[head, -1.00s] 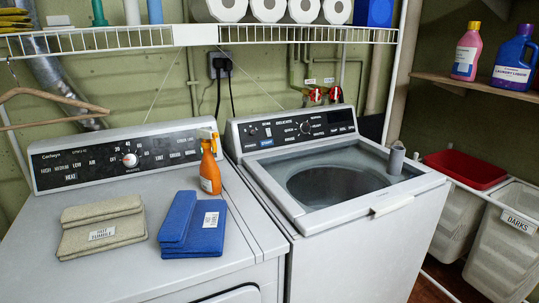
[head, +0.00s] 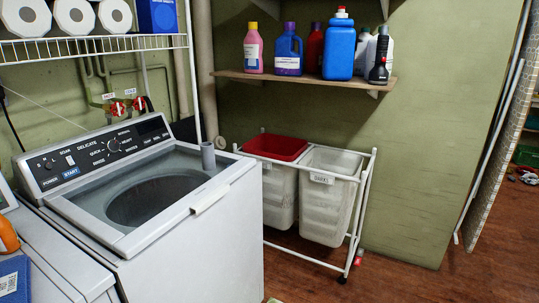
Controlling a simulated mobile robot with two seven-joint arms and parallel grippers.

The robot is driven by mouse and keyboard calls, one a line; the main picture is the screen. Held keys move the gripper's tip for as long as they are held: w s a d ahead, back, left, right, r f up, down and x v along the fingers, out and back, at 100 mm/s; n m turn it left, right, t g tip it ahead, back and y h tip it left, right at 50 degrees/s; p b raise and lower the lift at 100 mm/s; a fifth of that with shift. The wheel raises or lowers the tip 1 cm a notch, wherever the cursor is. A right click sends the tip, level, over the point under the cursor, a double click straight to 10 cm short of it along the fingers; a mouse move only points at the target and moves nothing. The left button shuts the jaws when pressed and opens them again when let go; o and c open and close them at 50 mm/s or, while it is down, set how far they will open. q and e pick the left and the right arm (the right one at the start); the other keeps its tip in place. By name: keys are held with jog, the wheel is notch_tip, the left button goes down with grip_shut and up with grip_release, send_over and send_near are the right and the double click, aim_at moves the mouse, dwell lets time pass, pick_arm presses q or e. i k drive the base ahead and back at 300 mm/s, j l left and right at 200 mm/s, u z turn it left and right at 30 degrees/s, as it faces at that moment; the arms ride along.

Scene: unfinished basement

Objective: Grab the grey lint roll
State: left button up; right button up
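A small grey cylinder (head: 208,155), which looks like the grey lint roll, stands upright at the back right corner of the top-loading washer (head: 232,215), by the rim of its open tub. No label can be made out on it. Neither of my grippers shows in the head view, so their state is hidden.
Beside the washer stands a white-framed cart with a red bin (head: 275,147) and a pale hamper (head: 327,195). A wooden shelf (head: 300,79) above holds several bottles. Brown floor (head: 315,280) is open in front of the cart. A green wall (head: 420,170) is at right.

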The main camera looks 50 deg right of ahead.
aim_at(207, 150)
jog(key=z, duration=1.4)
jog(key=i+j, duration=0.1)
jog(key=j, duration=0.5)
jog(key=i+j+z, duration=0.1)
jog(key=j, duration=0.45)
